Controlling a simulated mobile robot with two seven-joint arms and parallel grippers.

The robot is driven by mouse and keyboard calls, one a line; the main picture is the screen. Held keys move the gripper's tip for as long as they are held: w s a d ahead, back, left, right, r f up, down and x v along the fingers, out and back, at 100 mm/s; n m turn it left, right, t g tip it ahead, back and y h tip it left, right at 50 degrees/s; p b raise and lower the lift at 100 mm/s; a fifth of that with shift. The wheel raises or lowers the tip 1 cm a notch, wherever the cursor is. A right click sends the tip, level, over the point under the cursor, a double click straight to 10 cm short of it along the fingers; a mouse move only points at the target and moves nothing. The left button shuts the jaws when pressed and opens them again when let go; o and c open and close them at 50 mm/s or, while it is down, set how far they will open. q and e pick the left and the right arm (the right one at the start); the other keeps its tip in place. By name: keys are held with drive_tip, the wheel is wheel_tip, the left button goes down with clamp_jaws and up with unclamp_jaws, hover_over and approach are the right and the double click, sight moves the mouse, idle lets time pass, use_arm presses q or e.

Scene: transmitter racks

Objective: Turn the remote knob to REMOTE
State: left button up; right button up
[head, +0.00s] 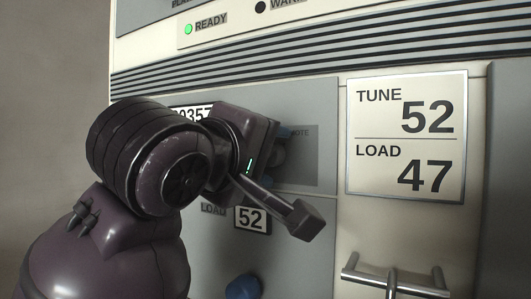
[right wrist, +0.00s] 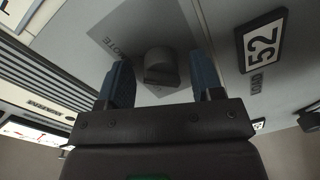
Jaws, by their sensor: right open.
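The remote knob (right wrist: 161,66) is a dark grey round knob on a grey plate, with a partly hidden label ending in "OTE" beside it. In the right wrist view it sits between the two blue-padded fingers of my right gripper (right wrist: 162,82), with a gap on each side. In the head view my right gripper (head: 284,178) is at the panel and hides much of the knob (head: 291,151) and its plate. The gripper is open and empty. My left gripper is not in view.
A "LOAD" readout showing 52 (head: 251,219) is just below the gripper. A blue knob (head: 243,287) is lower down. A TUNE 52 / LOAD 47 card (head: 406,138) and a metal handle (head: 396,283) are at right. A green READY lamp (head: 188,29) is lit above.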

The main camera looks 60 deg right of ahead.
drive_tip(key=a, duration=1)
drive_tip(key=shift+s+a+r, duration=0.3)
drive_tip(key=shift+s+a, duration=0.05)
drive_tip(key=shift+s, duration=0.1)
